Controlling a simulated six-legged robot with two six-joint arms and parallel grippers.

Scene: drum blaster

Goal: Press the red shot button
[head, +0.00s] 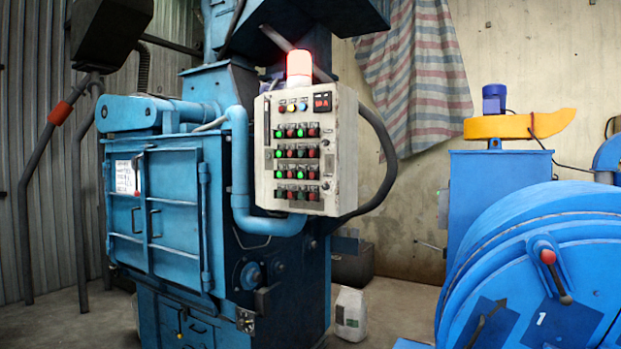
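A pale control panel (263,190) is mounted on the side of a large blue machine in the middle of the head view. It carries rows of small red, green and dark buttons (301,131). Labels are too small to read, so I cannot tell which red button is the shot button. A lit red and white beacon lamp (299,64) stands on top of the panel. Neither of my grippers shows in this view, and nothing touches the panel.
The blue blaster machine (176,210) has closed double doors at left. A blue rounded machine (540,260) with a red-knobbed lever (548,257) fills the lower right. A white jug (350,314) stands on the floor. Some floor is clear between the machines.

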